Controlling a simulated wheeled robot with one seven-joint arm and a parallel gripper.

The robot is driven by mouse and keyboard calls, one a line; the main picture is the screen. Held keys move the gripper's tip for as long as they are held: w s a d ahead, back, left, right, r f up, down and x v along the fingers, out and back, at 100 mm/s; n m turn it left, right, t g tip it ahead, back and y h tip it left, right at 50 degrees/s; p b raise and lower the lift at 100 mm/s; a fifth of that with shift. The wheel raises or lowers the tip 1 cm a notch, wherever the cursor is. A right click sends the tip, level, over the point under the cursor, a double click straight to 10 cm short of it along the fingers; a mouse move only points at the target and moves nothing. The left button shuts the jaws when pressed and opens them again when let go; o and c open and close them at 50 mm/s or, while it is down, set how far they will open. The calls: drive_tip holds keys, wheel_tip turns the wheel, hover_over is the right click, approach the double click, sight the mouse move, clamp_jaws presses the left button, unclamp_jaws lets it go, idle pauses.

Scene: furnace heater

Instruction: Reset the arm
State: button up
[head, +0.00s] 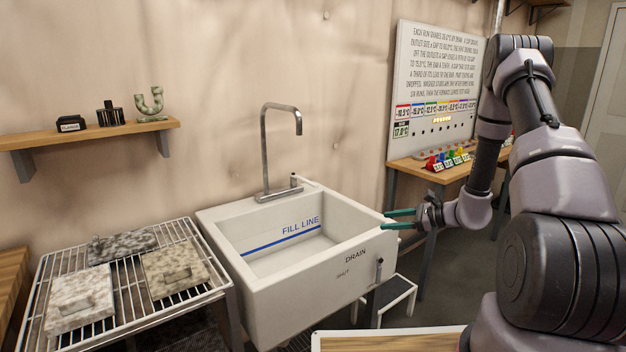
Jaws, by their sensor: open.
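My gripper (401,219) has two green fingers, spread apart and pointing left with nothing between them. It is in front of the right rim of the white sink (265,290), and I cannot tell whether it touches the rim. My arm comes in from the right side, rises high and bends down to the gripper. Part of the board and wall behind is hidden by the arm.
A wire rack (205,300) with stone-patterned slabs stands left of the sink. A faucet (265,150) rises behind the basin. A drain lever (379,268) is on the sink's front. A small table (405,165) with coloured items stands at the back right. A step stool (400,291) is below.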

drive_tip(key=s+a+r+n+g+h, duration=0.25)
drive_tip(key=s+r+n, duration=0.3)
drive_tip(key=r, duration=0.55)
drive_tip(key=s+a+r+n+g+h, duration=0.1)
drive_tip(key=s+a+r+n+g, duration=0.35)
drive_tip(key=r, duration=0.75)
drive_tip(key=s+d+r+n+t+h, duration=0.3)
drive_tip(key=s+r, duration=0.3)
drive_tip(key=s, duration=0.3)
drive_tip(key=s+d+r+n+t+h, duration=0.3)
drive_tip(key=s+r, duration=0.4)
drive_tip(key=s, duration=0.3)
drive_tip(key=shift+d+r+t+h, duration=0.25)
drive_tip(key=shift+d+t+h, duration=0.1)
drive_tip(key=shift+d+t, duration=0.25)
drive_tip(key=shift+s+n, duration=0.1)
drive_tip(key=shift+n, duration=0.2)
